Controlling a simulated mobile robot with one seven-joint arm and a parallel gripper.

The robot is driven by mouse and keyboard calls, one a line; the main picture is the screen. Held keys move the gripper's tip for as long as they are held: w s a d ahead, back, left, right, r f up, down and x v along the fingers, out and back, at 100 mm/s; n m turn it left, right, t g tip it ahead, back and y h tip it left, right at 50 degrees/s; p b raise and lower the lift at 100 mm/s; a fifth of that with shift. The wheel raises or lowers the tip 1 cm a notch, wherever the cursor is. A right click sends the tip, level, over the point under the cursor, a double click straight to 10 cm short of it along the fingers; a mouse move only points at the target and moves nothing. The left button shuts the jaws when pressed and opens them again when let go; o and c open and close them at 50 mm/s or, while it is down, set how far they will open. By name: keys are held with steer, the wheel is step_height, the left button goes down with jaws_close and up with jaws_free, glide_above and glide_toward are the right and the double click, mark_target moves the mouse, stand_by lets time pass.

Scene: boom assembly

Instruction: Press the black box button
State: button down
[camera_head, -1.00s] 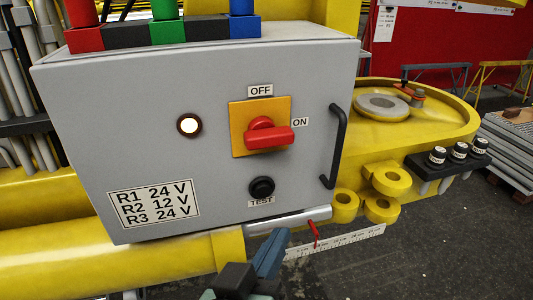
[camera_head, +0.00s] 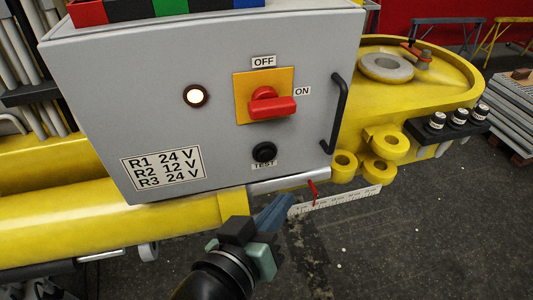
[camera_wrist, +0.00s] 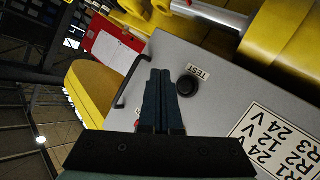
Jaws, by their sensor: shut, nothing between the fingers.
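The black round button (camera_head: 264,152) sits low on the front of a grey box (camera_head: 140,100), just above a label reading TEST. A red rotary switch (camera_head: 266,102) on a yellow plate is above it, its handle pointing to ON. A round lamp (camera_head: 195,95) left of the switch is lit. My gripper (camera_head: 284,203) is below the button in the head view, its blue fingers shut and empty. In the wrist view the shut fingertips (camera_wrist: 160,72) appear just left of the black button (camera_wrist: 187,86). I cannot tell the gap to the box face.
A black handle (camera_head: 336,112) stands out on the box's right side. Below are a yellow cylinder (camera_head: 100,236) with a silver rod, yellow lugs (camera_head: 380,172) and a white ruler (camera_head: 335,200). The floor at lower right is clear.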

glide_toward(273, 156)
steer(key=shift+w+d+f, duration=0.35)
steer(key=shift+w+d, duration=0.2)
steer(key=shift+w, duration=0.1)
steer(key=shift+w+d+f, duration=0.35)
steer(key=shift+w+d, duration=0.2)
steer(key=shift+w, duration=0.1)
steer(key=shift+w+d+f, duration=0.35)
steer(key=shift+w+d, duration=0.2)
steer(key=shift+w, duration=0.15)
steer(key=shift+w, duration=0.15)
steer(key=shift+w+a, duration=0.15)
steer(key=shift+w, duration=0.1)
steer(key=shift+w+a, duration=0.15)
steer(key=shift+w, duration=0.3)
stand_by(1.0)
steer(key=shift+s, duration=0.1)
steer(key=shift+s+d+p, duration=0.3)
steer(key=shift+s, duration=0.45)
steer(key=shift+s+d, duration=0.25)
steer(key=shift+s, duration=0.55)
steer(key=shift+s+d, duration=0.25)
steer(key=shift+s, duration=0.55)
steer(key=shift+s+d, duration=0.25)
steer(key=shift+s, duration=0.55)
